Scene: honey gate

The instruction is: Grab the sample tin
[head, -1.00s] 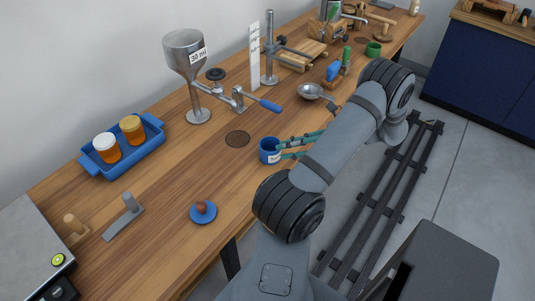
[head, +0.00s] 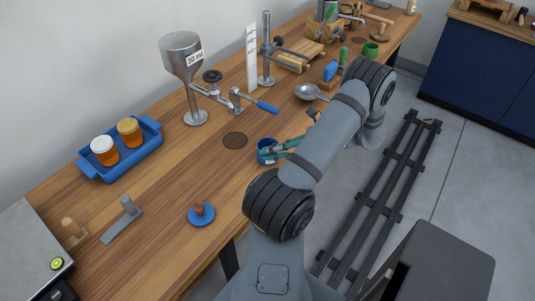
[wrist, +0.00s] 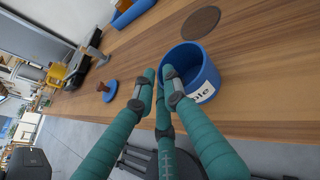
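The sample tin is a blue open-topped cup with a white label. It stands upright near the front edge of the wooden table in the head view (head: 262,157) and at right of centre in the wrist view (wrist: 211,72), where only "ple" is readable. My gripper (wrist: 158,76) has teal fingers with grey tips. The fingers are close together at the tin's near side. In the wrist view one fingertip overlaps the tin's rim, while another lies just left of it. I cannot tell whether they pinch the wall.
A dark round spot (head: 235,140) lies behind the tin. A blue round piece with a brown knob (head: 201,212) is to the left. A blue tray (head: 122,168) with two amber jars, a metal funnel stand (head: 183,68) and a blue-handled lever (head: 267,107) stand farther back.

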